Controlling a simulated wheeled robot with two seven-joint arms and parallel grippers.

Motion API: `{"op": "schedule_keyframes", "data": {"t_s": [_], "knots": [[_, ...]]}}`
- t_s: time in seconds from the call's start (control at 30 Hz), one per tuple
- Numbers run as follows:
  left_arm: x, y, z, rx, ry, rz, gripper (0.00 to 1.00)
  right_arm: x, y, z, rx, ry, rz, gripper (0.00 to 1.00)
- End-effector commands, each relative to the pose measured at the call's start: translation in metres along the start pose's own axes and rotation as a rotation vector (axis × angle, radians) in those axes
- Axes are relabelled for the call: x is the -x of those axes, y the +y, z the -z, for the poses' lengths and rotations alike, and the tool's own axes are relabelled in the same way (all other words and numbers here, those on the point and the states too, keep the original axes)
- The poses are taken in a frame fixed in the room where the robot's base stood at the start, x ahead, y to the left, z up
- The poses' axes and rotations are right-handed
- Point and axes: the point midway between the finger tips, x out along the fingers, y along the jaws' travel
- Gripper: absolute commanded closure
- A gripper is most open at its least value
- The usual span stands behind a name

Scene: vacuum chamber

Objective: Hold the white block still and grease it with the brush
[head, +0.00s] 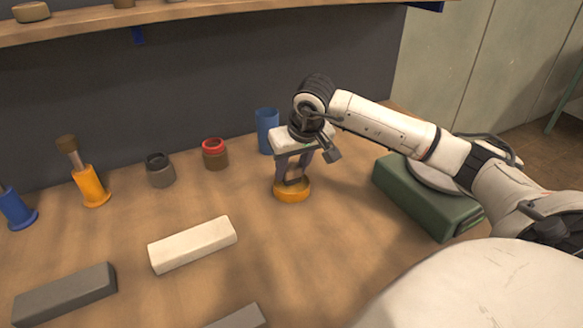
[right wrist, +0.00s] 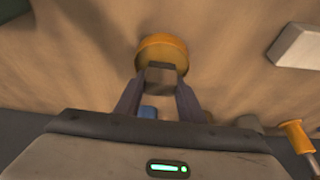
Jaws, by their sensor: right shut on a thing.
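The white block (head: 192,245) lies flat on the wooden table, left of centre in the head view. One end of it shows at the upper right of the right wrist view (right wrist: 298,46). My right gripper (head: 293,177) points down, shut on the brown upper part of an orange round-based thing (head: 292,191). The orange base also shows beyond my fingers in the right wrist view (right wrist: 162,47). I cannot tell whether this is the brush. A brush-like orange piece with a brown top (head: 90,187) stands at the left. My left gripper is not in view.
A blue cup (head: 267,130), a red-rimmed jar (head: 214,154) and a dark jar (head: 160,170) stand along the back. A blue piece (head: 16,211) is far left. Grey blocks (head: 65,294) lie in front. A green box (head: 425,195) is at the right.

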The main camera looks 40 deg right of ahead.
Motion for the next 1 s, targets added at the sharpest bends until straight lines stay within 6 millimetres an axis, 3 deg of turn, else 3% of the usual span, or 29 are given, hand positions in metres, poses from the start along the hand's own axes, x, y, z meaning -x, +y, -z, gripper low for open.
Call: {"op": "schedule_keyframes", "data": {"t_s": [1.0], "knots": [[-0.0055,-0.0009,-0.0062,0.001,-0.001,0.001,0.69,-0.0088,0.0003,-0.0035,0.000,0.001,0.000,0.82]]}}
